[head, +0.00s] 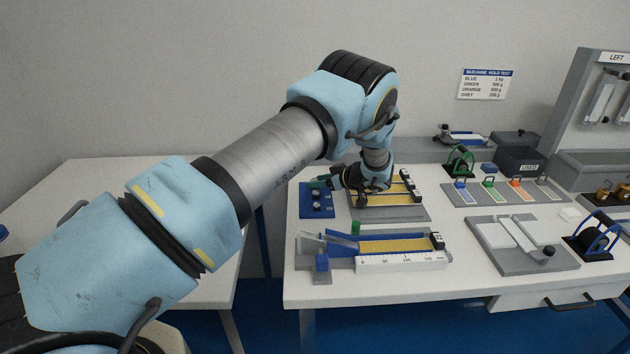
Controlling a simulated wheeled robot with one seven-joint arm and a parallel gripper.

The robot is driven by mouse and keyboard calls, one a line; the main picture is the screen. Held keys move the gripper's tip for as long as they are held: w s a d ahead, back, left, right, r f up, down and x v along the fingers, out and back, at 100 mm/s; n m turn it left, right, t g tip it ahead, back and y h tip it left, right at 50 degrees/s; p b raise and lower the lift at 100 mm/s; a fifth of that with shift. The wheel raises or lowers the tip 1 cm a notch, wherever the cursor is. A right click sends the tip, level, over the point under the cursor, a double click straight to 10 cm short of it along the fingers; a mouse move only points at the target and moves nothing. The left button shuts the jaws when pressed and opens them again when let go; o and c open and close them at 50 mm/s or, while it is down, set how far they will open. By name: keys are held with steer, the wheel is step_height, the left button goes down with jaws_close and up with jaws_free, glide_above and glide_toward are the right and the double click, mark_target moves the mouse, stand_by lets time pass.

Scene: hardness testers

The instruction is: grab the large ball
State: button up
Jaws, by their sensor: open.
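My gripper (342,181) is dark and hangs low over the back left part of the right-hand table. It is just above and beside a small blue plate (317,203) that bears small pale spots. The finger gap is too small and shaded to see clearly, and I make out nothing held in it. I cannot tell a large ball apart from the small details on the blue plate, and my gripper covers part of its back edge. A green piece shows at that back edge, partly against the gripper.
A ramp rig with a yellow strip (395,246) and a white ruler (402,262) lies in front. A similar yellow-stripped rig (385,200) lies partly under my gripper. Colored plates, a grey board (505,258) and a dark bin (520,160) stand to the right. The left table (110,190) looks mostly clear.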

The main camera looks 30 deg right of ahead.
jaws_close()
steer(key=shift+r, duration=0.1)
stand_by(0.5)
